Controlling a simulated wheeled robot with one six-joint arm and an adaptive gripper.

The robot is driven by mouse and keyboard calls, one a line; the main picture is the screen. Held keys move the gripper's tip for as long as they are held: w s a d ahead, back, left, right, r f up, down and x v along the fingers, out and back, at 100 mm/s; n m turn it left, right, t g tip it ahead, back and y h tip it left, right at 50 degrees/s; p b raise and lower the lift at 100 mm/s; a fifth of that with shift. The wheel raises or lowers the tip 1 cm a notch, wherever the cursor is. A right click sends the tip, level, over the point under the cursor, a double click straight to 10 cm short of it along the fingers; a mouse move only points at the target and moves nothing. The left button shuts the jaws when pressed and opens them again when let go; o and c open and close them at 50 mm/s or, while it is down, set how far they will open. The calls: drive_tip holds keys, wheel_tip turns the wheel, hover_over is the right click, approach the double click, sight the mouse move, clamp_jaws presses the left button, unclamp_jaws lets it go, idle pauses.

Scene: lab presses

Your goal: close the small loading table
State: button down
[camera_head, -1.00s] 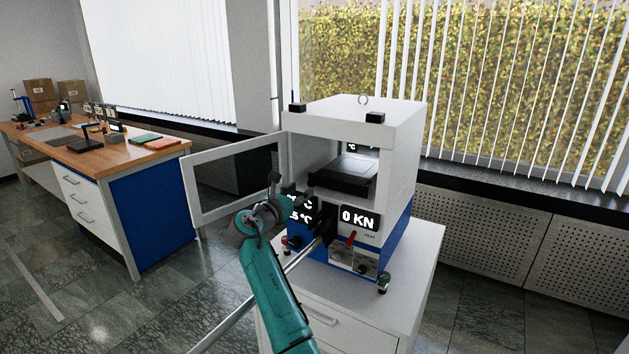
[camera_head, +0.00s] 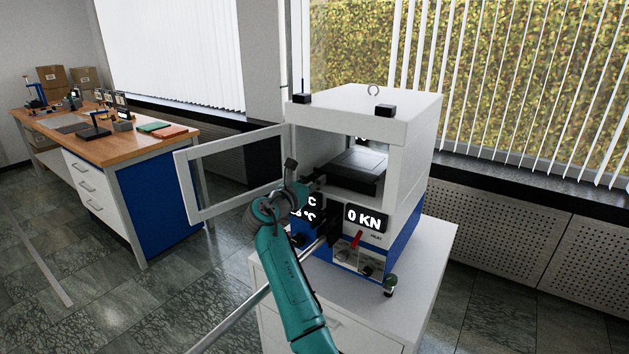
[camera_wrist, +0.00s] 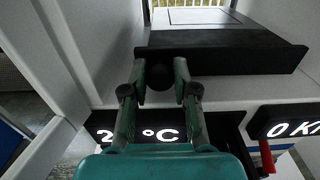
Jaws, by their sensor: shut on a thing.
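The small loading table (camera_head: 358,168) is a dark flat plate inside the white press (camera_head: 412,125), at its front opening. In the wrist view the loading table (camera_wrist: 225,54) shows its thick black front edge, with a round black knob (camera_wrist: 160,76) at that edge. My gripper (camera_wrist: 160,80) is shut on the knob, one finger on each side. In the head view my gripper (camera_head: 314,182) is at the left part of the table's front edge, partly hidden by my wrist. The rear of the loading table is inside the press chamber.
The press's framed door (camera_head: 183,185) stands open to the left. Displays, including the force display (camera_head: 367,218), and a red lever (camera_head: 356,240) lie just below the table. The press stands on a white cabinet (camera_head: 430,260). A wooden workbench (camera_head: 160,145) is farther left.

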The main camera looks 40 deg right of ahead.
drive_tip(key=x, duration=0.4)
drive_tip(key=shift+r, duration=0.1)
drive_tip(key=c, duration=0.9)
unclamp_jaws()
drive_tip(key=shift+d, duration=0.15)
drive_tip(key=v, duration=1.2)
drive_tip(key=shift+s, duration=0.1)
